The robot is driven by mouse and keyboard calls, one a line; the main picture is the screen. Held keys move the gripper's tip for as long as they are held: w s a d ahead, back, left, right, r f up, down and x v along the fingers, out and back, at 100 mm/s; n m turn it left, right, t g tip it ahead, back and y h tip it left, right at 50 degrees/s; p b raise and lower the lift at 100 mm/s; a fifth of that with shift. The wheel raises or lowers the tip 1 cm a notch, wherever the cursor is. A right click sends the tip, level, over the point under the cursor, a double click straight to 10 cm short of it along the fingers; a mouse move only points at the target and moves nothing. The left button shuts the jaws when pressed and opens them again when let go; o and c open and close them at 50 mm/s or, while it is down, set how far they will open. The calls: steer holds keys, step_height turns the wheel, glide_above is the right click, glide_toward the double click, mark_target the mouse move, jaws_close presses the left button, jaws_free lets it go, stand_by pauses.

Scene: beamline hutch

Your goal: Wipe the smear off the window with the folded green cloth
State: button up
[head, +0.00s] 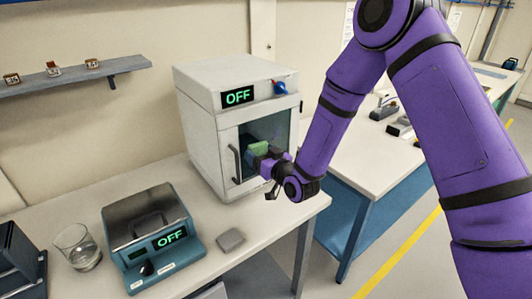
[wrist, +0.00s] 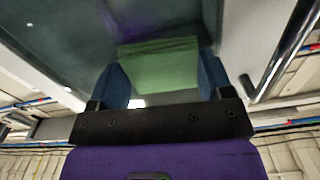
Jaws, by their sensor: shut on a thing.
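The window (head: 278,128) is the dark glass pane in the door of a white cabinet (head: 205,130) with an OFF display. My gripper (head: 262,156) is shut on the folded green cloth (head: 259,147) right in front of the pane. In the wrist view the cloth (wrist: 158,65) sits between two blue fingers, its far edge at or very near the glass (wrist: 60,45); I cannot tell whether it touches. I cannot make out the smear clearly. A purple patch on the glass in the wrist view may be a reflection of my arm.
The door's handle (head: 235,164) stands out left of the pane, close to my gripper; it also shows in the wrist view (wrist: 285,50). On the bench are a teal OFF device (head: 135,268), a glass beaker (head: 77,248) and a small grey block (head: 230,240).

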mark_target(267, 144)
steer(key=shift+s+a+r, duration=0.25)
steer(key=shift+a+r, duration=0.1)
steer(key=shift+r, duration=0.25)
steer(key=shift+s+a+r, duration=0.25)
steer(key=shift+a+r, duration=0.1)
steer(key=shift+r, duration=0.25)
steer(key=shift+w+d, duration=0.7)
steer(key=shift+d, duration=0.2)
steer(key=shift+w+d, duration=0.65)
steer(key=shift+d, duration=0.2)
steer(key=shift+w+d, duration=0.65)
steer(key=shift+d, duration=0.45)
steer(key=shift+w+d, duration=0.7)
steer(key=shift+d, duration=0.4)
steer(key=shift+w+d, duration=0.65)
steer(key=shift+d, duration=0.45)
steer(key=shift+v, duration=3)
